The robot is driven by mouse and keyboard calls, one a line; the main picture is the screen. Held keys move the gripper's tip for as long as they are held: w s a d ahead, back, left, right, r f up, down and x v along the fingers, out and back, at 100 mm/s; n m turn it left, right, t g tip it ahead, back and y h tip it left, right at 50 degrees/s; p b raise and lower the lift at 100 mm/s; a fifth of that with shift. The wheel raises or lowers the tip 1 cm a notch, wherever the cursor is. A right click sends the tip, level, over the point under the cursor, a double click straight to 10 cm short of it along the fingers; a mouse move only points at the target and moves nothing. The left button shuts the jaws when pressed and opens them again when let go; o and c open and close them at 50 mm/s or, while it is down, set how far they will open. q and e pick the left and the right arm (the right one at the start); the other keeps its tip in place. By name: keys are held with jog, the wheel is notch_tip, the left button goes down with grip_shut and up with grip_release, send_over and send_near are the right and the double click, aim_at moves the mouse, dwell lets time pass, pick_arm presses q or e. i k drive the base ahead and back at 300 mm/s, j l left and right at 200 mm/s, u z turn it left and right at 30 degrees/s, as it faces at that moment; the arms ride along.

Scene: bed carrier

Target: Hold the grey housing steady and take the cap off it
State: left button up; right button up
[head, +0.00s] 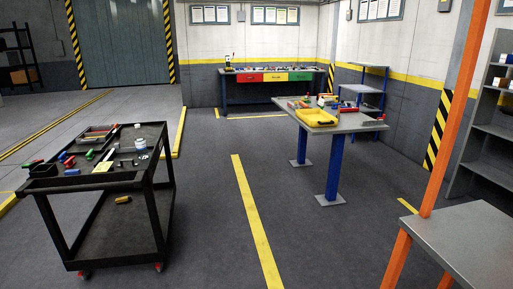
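I cannot pick out the grey housing or its cap for sure at this distance. A small pale cylindrical thing (140,145) stands near the right edge of the black cart's top; I cannot tell whether it is the housing. Small items also lie on the grey table with blue legs (352,122), too small to make out. Neither of my grippers is in view.
The black cart (150,172) at left carries red, blue and green items. A yellow tray (316,117) sits on the grey table. A workbench (310,70) stands behind. An orange post (450,120) and grey table (465,235) are at right. The middle floor is clear.

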aim_at(294, 107)
jog(key=i+j+u, duration=0.1)
jog(key=i, duration=2.2)
jog(key=i+l, duration=0.1)
jog(key=i, duration=0.65)
jog(key=i+l, duration=0.1)
jog(key=i, duration=0.65)
jog(key=i+l, duration=0.1)
jog(key=i, duration=0.7)
jog(key=i+z, duration=0.1)
jog(key=i, duration=0.4)
jog(key=i+j+z, duration=0.1)
jog(key=i, duration=0.4)
jog(key=i+j, duration=0.2)
jog(key=i, duration=0.25)
jog(key=i+j+z, duration=0.15)
jog(key=i, duration=0.35)
